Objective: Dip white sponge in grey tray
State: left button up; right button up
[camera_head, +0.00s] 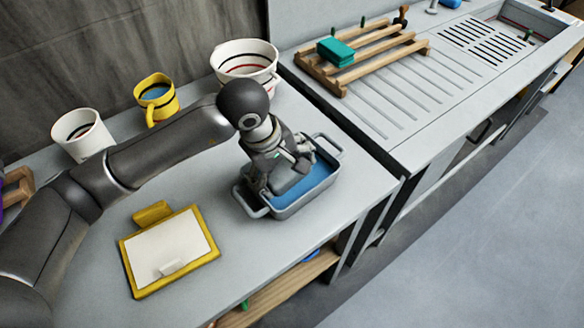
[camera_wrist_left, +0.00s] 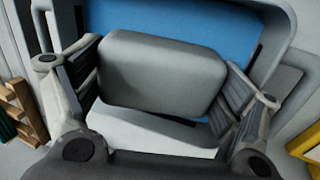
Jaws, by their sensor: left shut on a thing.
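The grey tray (camera_head: 291,207) stands on the grey counter and holds blue liquid (camera_head: 314,183). It has a loop handle at each end. My left gripper (camera_head: 280,172) reaches down over the tray, inside its rim. In the left wrist view my left gripper (camera_wrist_left: 160,85) is shut on the sponge (camera_wrist_left: 162,72), a rounded block that looks pale grey in the shade. Blue liquid shows behind the sponge there. I cannot tell whether the sponge's underside touches the liquid. My right gripper is in neither view.
A yellow-framed white board (camera_head: 170,250) lies left of the tray. A white bucket (camera_head: 245,58), a yellow mug (camera_head: 156,97) and a white mug (camera_head: 82,133) stand along the wall. A wooden rack (camera_head: 385,57) with a green sponge (camera_head: 336,52) sits on the adjoining counter.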

aim_at(285, 167)
pick_arm(q)
jog(key=shift+r+p, duration=1.5)
jog(key=shift+r, duration=3.25)
